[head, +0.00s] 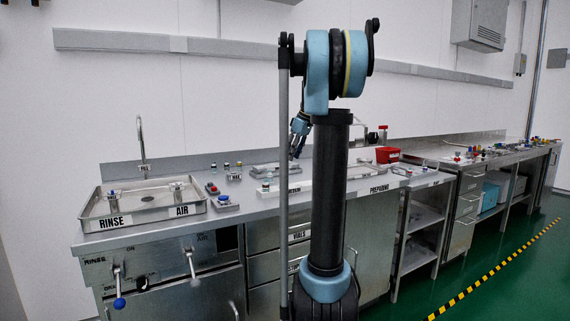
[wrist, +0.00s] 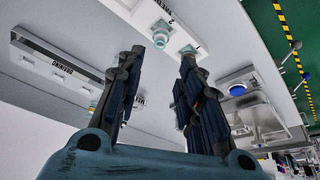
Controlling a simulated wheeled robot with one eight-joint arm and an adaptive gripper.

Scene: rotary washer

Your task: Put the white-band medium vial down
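My gripper (head: 297,140) hangs fingers-down above the bench in the head view, partly beside my own arm. In the wrist view its two fingers (wrist: 163,58) are spread wide apart, with no vial gripped between them. A small vial with a teal top (wrist: 160,38) stands in a white strip (wrist: 145,12) beyond the fingertips, in line with the gap. A second pale teal round piece (wrist: 189,49) shows at the strip's end, close to the other fingertip. No white band can be made out on either, so I cannot tell which is the white-band medium vial.
A white strip marked DRAINING (wrist: 35,45) lies at the left in the wrist view. In the head view, the RINSE/AIR tray (head: 150,215) is left and a red box (head: 387,155) right.

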